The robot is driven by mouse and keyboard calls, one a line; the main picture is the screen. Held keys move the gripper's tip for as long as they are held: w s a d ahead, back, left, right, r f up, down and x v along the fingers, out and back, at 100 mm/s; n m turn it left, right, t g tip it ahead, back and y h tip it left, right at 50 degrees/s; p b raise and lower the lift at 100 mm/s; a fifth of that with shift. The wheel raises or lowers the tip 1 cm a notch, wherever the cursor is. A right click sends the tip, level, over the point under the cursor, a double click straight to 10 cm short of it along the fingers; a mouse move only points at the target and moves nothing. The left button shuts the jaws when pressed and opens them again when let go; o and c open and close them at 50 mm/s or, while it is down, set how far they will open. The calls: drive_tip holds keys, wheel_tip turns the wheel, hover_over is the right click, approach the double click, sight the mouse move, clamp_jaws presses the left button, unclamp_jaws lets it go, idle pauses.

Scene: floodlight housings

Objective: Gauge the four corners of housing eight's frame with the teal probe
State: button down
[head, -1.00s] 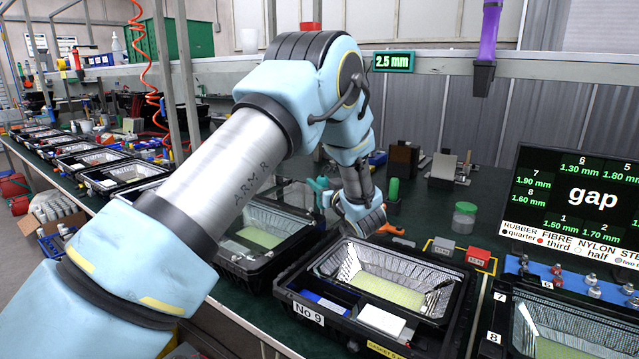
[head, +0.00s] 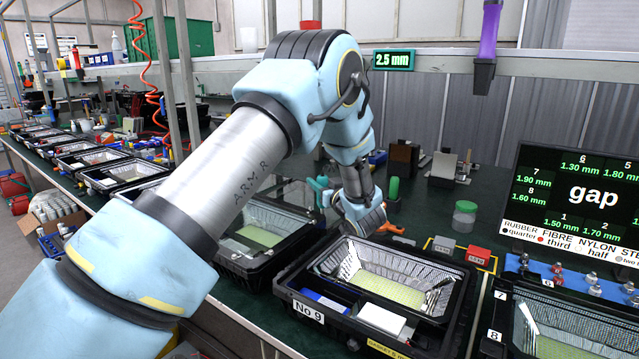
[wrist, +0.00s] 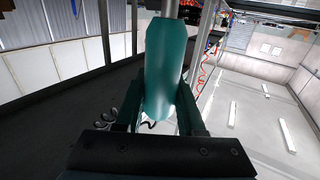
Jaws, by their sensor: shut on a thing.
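The teal probe (wrist: 165,65) stands large in the middle of the wrist view, held between the fingers of my gripper (wrist: 158,112). Its tip is not clear there. In the head view my wrist hangs behind the No 9 housing, and a small teal shape (head: 318,188) shows just left of it; I cannot tell if this is the probe. The No 9 housing (head: 322,317) is an open black case with a pale reflector. A housing (head: 232,266) stands to its left. Another case (head: 497,318) at the right edge bears labels 7 and 8. I cannot tell which is housing eight.
A screen (head: 575,195) reads "gap" with numbered millimetre values. A small sign (head: 393,61) reads 2.5 mm. An orange tool (head: 396,230), a clear jar (head: 464,216) and a red block (head: 478,256) are on the green bench behind No 9. More black cases line the bench at left.

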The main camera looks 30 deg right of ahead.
drive_tip(key=shift+f+b, duration=0.5)
drive_tip(key=shift+f, duration=0.1)
idle(1.3)
drive_tip(key=shift+r, duration=0.1)
wheel_tip(320, 180, up, 6)
drive_tip(key=p, duration=0.3)
idle(0.5)
idle(1.2)
drive_tip(key=c, duration=1.1)
unclamp_jaws()
drive_tip(key=shift+c, duration=0.2)
clamp_jaws()
